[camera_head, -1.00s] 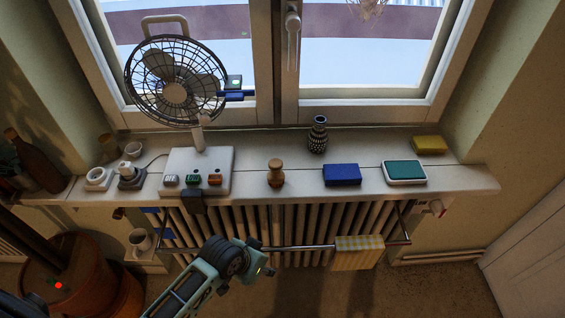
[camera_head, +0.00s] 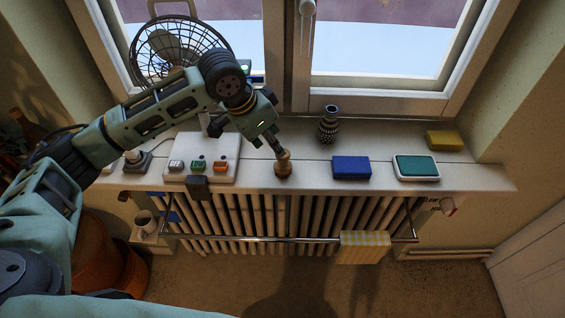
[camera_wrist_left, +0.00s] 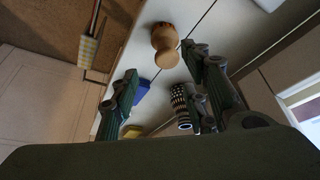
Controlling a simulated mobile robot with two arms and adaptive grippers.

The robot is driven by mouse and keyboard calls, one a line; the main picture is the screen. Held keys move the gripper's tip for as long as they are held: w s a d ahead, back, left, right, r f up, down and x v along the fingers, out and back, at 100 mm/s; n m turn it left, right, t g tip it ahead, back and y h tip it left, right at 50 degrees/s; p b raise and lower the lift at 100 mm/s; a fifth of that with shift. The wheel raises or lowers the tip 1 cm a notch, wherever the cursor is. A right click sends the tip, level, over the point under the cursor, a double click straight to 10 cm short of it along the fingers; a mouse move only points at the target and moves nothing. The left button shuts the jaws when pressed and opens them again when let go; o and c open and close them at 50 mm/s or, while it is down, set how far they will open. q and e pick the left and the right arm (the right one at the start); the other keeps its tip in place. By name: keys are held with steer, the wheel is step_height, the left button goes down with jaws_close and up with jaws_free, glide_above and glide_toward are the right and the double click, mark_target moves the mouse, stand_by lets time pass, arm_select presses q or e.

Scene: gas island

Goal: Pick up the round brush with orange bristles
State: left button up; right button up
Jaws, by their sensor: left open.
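A small round wooden piece with a narrow waist, probably the round brush (camera_head: 283,167), stands upright on the windowsill near its front edge. My right gripper is not in view.
The patterned vase (camera_head: 329,125) stands behind and to the right. A blue sponge (camera_head: 351,168), a teal pad (camera_head: 417,167) and a yellow sponge (camera_head: 444,140) lie further right. The switch box (camera_head: 225,153) with the fan (camera_head: 180,50) is left, partly behind my arm. A yellow cloth (camera_head: 364,247) hangs below.

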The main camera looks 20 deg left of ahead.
mark_target(283, 162)
arm_select(q)
steer(key=x, duration=0.2)
steer(key=p+x, duration=0.1)
steer(key=x, duration=0.1)
steer(key=p+x, duration=0.1)
steer(key=x, duration=0.2)
steer(key=shift+w+r, duration=0.1)
steer(key=shift+w, duration=0.2)
steer(key=shift+w+d+f, duration=0.1)
steer(key=shift+w+f, duration=0.05)
steer(key=shift+f, duration=0.3)
jaws_close()
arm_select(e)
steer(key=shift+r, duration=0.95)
